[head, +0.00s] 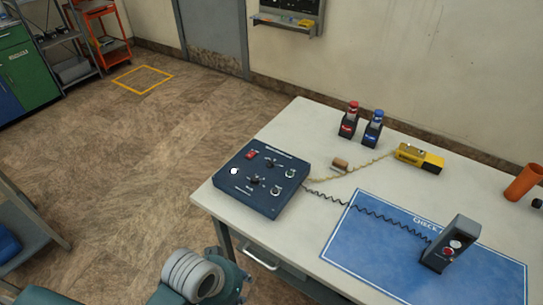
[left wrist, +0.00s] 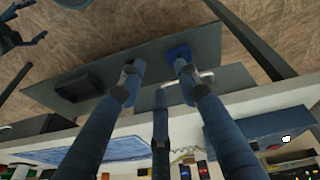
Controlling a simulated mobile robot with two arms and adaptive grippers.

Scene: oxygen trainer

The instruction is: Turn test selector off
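The dark blue control box (head: 262,180) sits at the left end of the table. Its top has a red switch (head: 251,155), several knobs and a white round spot (head: 234,171). The labels are too small to show which knob is the test selector. In the left wrist view the box (left wrist: 245,128) shows upside down at the lower right. My left gripper (left wrist: 158,72) has its fingers spread, with nothing between them. In the head view its grey, ringed part (head: 192,275) is at the bottom edge, in front of the table and apart from the box. My right gripper is not clearly seen.
On the table (head: 315,130) are red and blue-topped holders (head: 349,121), a yellow device (head: 420,158), a blue mat (head: 375,255) and a dark handheld unit (head: 450,245) on a coiled cord. A drawer handle (head: 258,258) projects at the front. A dark finger-like shape (left wrist: 25,38) is unclear.

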